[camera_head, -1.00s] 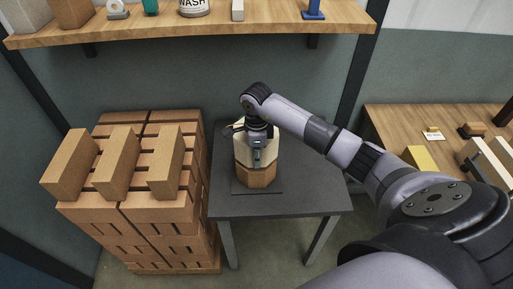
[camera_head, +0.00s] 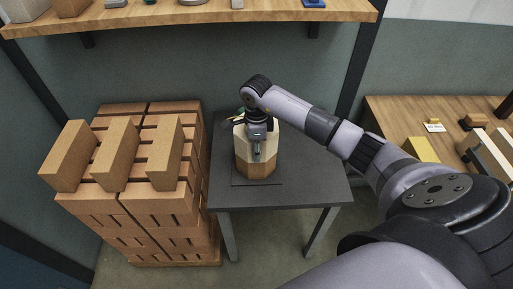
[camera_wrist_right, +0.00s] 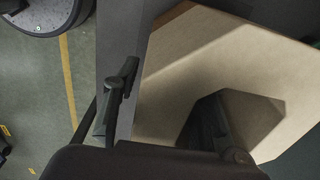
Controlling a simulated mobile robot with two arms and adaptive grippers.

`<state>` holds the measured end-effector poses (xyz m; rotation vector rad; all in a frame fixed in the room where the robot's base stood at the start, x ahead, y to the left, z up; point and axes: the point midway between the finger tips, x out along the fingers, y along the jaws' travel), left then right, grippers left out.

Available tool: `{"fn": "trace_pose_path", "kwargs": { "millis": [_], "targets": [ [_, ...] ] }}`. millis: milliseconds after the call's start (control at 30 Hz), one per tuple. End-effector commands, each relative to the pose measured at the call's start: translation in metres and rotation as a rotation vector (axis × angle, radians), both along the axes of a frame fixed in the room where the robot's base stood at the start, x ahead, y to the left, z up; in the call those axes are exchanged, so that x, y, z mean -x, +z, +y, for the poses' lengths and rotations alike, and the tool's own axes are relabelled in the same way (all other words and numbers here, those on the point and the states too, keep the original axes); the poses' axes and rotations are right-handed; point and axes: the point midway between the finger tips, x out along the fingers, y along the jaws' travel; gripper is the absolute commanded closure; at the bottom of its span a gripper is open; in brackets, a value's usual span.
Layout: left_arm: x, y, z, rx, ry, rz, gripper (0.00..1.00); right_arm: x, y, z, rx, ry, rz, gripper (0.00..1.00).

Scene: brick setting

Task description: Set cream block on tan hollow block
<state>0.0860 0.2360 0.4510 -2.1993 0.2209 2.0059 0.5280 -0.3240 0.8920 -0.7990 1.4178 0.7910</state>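The cream block (camera_head: 271,142) is an angular, many-sided piece on the dark table. It sits directly above the tan hollow block (camera_head: 258,169), with no clear gap between them. My right gripper (camera_head: 257,144) points down at the cream block and covers part of its top and front. In the right wrist view the cream block's pale top (camera_wrist_right: 200,55) fills the right side, with a dark angular patch that may be a shadow or an opening. One finger stands beside its edge; whether the fingers grip it is unclear. My left gripper is out of view.
The small dark table (camera_head: 310,190) is clear around the stack. A brick pile (camera_head: 150,215) with three upright bricks stands at left. A wooden shelf (camera_head: 270,16) hangs behind. A wooden table (camera_head: 388,118) with several objects is at right.

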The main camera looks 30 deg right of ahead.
Motion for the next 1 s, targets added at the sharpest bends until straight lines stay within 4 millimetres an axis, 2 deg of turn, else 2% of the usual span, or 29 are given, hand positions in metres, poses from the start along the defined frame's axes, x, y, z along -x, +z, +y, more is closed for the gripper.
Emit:
{"fn": "trace_pose_path", "kwargs": {
  "millis": [100,400,600,633,1000],
  "targets": [
    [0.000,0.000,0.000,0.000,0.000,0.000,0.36,0.000,0.000,0.000,0.000,0.000,0.000,0.51],
    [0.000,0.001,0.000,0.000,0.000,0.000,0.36,0.000,0.001,0.000,0.000,0.000,0.000,0.51],
    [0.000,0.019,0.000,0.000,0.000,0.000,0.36,0.000,0.020,0.001,-0.003,0.000,0.001,0.51],
    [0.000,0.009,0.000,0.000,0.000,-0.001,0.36,-0.002,0.020,0.000,0.000,0.000,-0.005,0.51],
    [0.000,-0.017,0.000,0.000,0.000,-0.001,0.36,-0.001,0.101,0.000,0.001,0.001,-0.005,0.51]
  ]
}}
